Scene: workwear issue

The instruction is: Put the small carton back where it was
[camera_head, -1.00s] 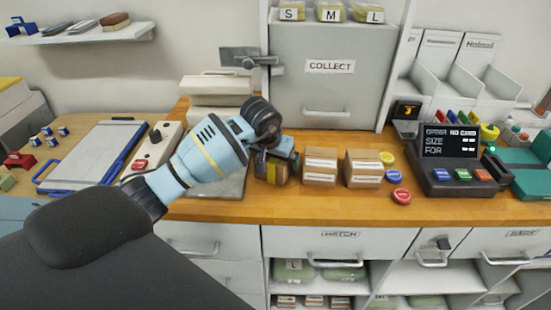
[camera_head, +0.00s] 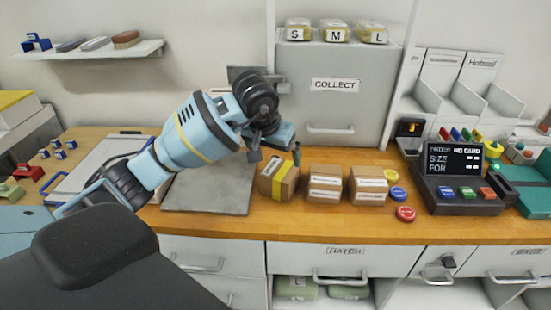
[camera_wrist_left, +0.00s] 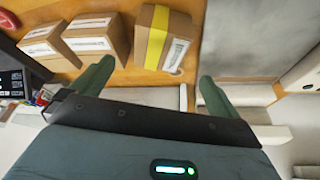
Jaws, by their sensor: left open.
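A small brown carton with a yellow band and a white label (camera_head: 278,181) stands on the wooden counter, at the left end of a row of three cartons. It also shows in the left wrist view (camera_wrist_left: 165,40). Two plain brown cartons, a middle one (camera_head: 324,184) and a right one (camera_head: 368,186), stand beside it. My left gripper (camera_head: 275,154) is open and empty, just above and behind the banded carton. In the left wrist view its two fingers (camera_wrist_left: 157,72) are spread apart, with the banded carton beyond them. My right gripper is not in view.
A grey plate (camera_head: 210,193) lies left of the cartons. Yellow (camera_head: 390,176) and red (camera_head: 405,214) discs lie to the right, before a dark terminal (camera_head: 455,200). A grey COLLECT cabinet (camera_head: 335,105) stands behind. The counter's front edge is close to the cartons.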

